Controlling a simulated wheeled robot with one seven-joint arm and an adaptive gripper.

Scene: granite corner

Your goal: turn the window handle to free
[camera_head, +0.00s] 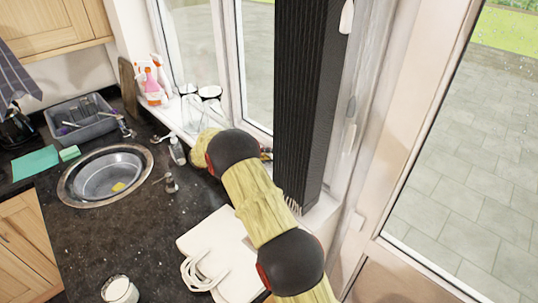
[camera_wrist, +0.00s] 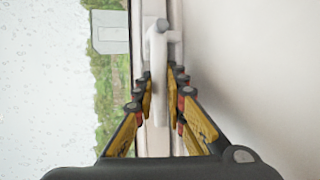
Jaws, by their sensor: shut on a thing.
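In the wrist view the window handle (camera_wrist: 157,58) is white. Its neck meets the frame at the top and its lever runs down the picture. My gripper (camera_wrist: 163,80), with yellow and black fingers, has one finger on each side of the lever and is shut on it. The lower end of the lever lies between the fingers. In the head view my arm covers most of the gripper and I cannot make out the held handle there.
A dark pleated blind (camera_head: 300,100) hangs right beside my arm. Glasses (camera_head: 210,95) and spray bottles (camera_head: 153,85) stand on the sill.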

